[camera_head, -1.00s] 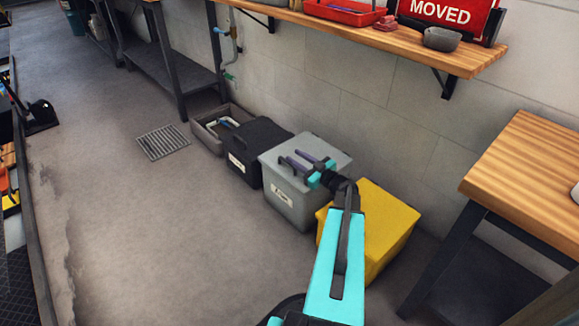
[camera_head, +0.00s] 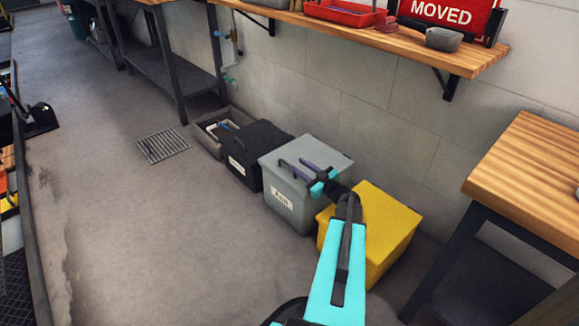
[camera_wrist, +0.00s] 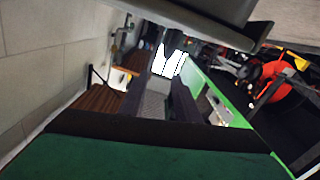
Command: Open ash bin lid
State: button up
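The grey ash bin (camera_head: 292,205) stands on the floor against the wall, with a white label reading "ASH" on its front. Its flat grey lid (camera_head: 325,153) is down. A dark bar handle (camera_head: 291,170) sits at the lid's front edge. My gripper (camera_head: 300,165) is at the front of the lid, right by the handle. Its two fingers are apart. I cannot tell whether they touch the handle or have it between them. In the wrist view the dark fingers also show spread (camera_wrist: 158,100), with a grey edge and a dark bar (camera_wrist: 205,25) above them.
A yellow bin (camera_head: 380,225) stands close on the right, partly behind my arm. A black box (camera_head: 257,150) and an open grey crate (camera_head: 208,140) stand on the left. A wooden shelf (camera_head: 400,42) overhangs behind. The floor (camera_head: 150,230) in front is clear.

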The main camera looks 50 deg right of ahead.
jog(key=b, duration=0.1)
send_near(281, 159)
jog(key=w, duration=0.1)
jog(key=w+b, duration=0.1)
jog(key=w, duration=0.2)
jog(key=shift+w+d+f, duration=0.1)
jog(key=shift+d+f, duration=0.2)
jog(key=shift+f, duration=0.1)
jog(key=shift+w+r+b, duration=0.1)
jog(key=shift+w+b, duration=0.3)
jog(key=shift+w, duration=0.4)
